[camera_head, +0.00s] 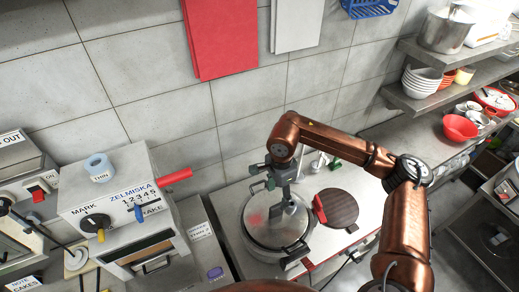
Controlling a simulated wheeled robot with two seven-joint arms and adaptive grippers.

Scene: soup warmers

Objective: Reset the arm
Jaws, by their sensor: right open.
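My right arm comes in from the right, bends over the counter and ends in a grey gripper (274,184). The gripper is open, above the back part of a round metal soup warmer with a lid (262,232). Small grey parts overlap the lid below the gripper, and I cannot tell whether it touches the lid. I see nothing held in it. My left gripper is not in view.
A dark round plate (339,208) with a red handle lies right of the warmer. A white labelled machine (125,205) with a red lever stands left. Metal shelves at right hold white bowls (422,80), a pot (446,28) and a red bowl (459,128). A tiled wall closes the back.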

